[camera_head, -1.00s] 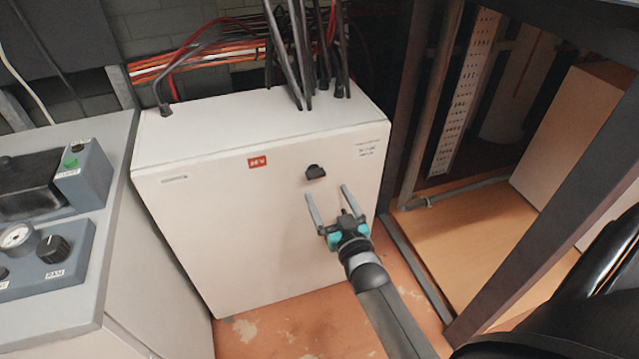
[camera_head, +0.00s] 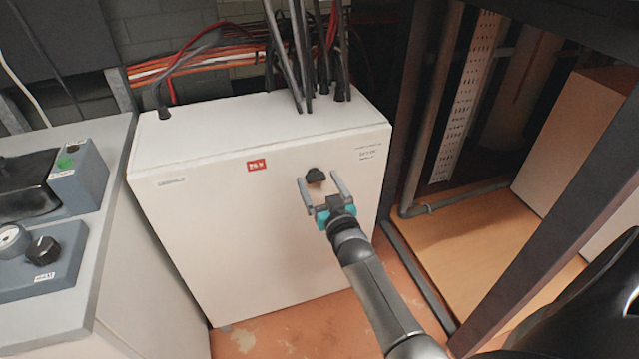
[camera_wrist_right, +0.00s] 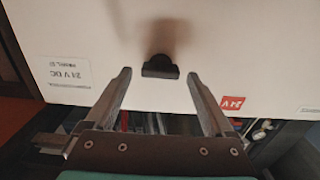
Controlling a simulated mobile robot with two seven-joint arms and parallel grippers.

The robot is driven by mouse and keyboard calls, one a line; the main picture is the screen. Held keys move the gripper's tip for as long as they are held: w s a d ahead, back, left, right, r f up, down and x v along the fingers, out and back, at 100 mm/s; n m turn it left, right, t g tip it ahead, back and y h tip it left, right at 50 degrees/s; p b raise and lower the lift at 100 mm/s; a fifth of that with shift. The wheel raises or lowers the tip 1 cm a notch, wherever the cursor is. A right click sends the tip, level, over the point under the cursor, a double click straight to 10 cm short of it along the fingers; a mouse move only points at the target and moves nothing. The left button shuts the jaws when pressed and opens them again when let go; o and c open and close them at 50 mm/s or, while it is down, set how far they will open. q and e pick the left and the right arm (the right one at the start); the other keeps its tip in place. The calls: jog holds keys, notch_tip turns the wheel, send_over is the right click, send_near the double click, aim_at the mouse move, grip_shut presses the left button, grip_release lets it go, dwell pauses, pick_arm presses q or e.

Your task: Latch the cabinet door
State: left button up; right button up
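The white cabinet (camera_head: 240,220) stands on the floor with its front door face closed or nearly so; I cannot tell if it is latched. A small black latch knob (camera_head: 315,176) sits on the upper right of the door. It also shows in the right wrist view (camera_wrist_right: 160,67). My right gripper (camera_head: 320,180) is open, its two fingers on either side of the knob in the head view. In the right wrist view the knob lies just beyond and between the fingertips, with nothing held. My left gripper is not in view.
Black cables (camera_head: 305,60) run into the cabinet top. A grey console (camera_head: 60,260) with a dial and knobs stands at the left. A dark frame post (camera_head: 560,220) and a wooden platform (camera_head: 470,240) are at the right. The space before the door is clear.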

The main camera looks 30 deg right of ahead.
jog(key=c, duration=1.3)
